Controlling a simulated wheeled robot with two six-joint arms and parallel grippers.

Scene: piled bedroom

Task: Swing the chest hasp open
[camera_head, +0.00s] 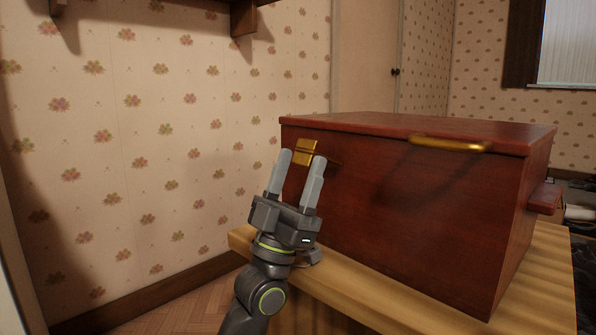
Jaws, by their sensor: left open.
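A red-brown wooden chest (405,205) with its lid shut stands on a light wooden surface (370,298). A small brass hasp (306,152) sits on the chest's front near the upper left corner; its lower part is partly hidden by my gripper. My left gripper (302,162) is open and points up, with its two grey fingers just in front of the hasp. The right finger overlaps the hasp's lower edge in the picture; I cannot tell whether they touch. My right gripper is not in view.
A brass handle (450,143) runs along the lid's front edge. A flowered wall (130,130) is at the left, with a wooden shelf bracket (243,18) above. A pale door (365,55) stands behind the chest. Open floor (180,308) shows at lower left.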

